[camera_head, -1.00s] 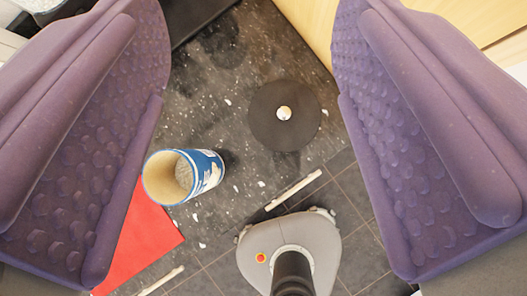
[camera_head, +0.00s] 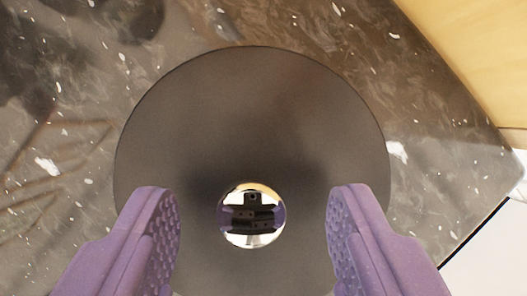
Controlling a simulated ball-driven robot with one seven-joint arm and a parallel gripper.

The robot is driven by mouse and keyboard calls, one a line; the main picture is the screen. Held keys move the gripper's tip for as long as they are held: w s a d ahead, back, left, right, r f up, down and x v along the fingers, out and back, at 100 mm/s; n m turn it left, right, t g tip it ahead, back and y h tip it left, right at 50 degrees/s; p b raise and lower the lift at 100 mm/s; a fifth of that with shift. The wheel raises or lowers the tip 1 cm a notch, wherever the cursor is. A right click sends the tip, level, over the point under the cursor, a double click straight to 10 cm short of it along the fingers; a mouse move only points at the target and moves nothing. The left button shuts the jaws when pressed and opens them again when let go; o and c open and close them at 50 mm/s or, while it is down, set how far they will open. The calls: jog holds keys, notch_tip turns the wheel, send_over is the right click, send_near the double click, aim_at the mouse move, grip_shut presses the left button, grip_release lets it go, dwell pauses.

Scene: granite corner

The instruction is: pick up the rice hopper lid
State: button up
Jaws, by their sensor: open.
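The rice hopper lid (camera_head: 260,110) is a dark grey round disc lying on the granite surface, filling the middle of the view. A shiny mirrored knob (camera_head: 251,215) sits on it, below the picture's centre, and reflects my gripper. My gripper (camera_head: 254,222) is open, with its two purple bumpy fingers on either side of the knob. There is a clear gap between each finger and the knob, and nothing is held. The lower edge of the lid is hidden by the fingers and the picture's edge.
Dark speckled granite (camera_head: 80,90) surrounds the lid. A pale wooden surface (camera_head: 480,50) borders it at upper right. The granite's edge shows at right, with a white area (camera_head: 500,260) beyond. The granite left of the lid looks clear.

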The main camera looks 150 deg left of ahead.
jog(key=shift+w+d+f, duration=0.15)
jog(key=shift+w+f, duration=0.05)
jog(key=shift+f, duration=0.25)
jog(key=shift+r, duration=0.15)
grip_shut()
jog(key=shift+r, duration=0.1)
